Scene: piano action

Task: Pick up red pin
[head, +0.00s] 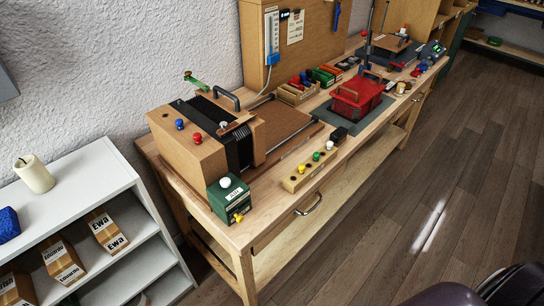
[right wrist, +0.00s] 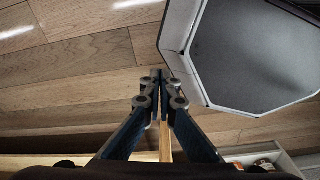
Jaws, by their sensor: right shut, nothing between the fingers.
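A red pin (head: 197,138) with a round head stands on top of the wooden box at the left end of the workbench, beside a blue pin (head: 180,124). Neither gripper shows in the head view.
The workbench (head: 233,234) also carries a green box (head: 229,198) with white and yellow knobs, and a red basket (head: 356,96) farther back. A white shelf (head: 60,204) stands at the left. The wooden floor (head: 440,190) to the right is clear.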

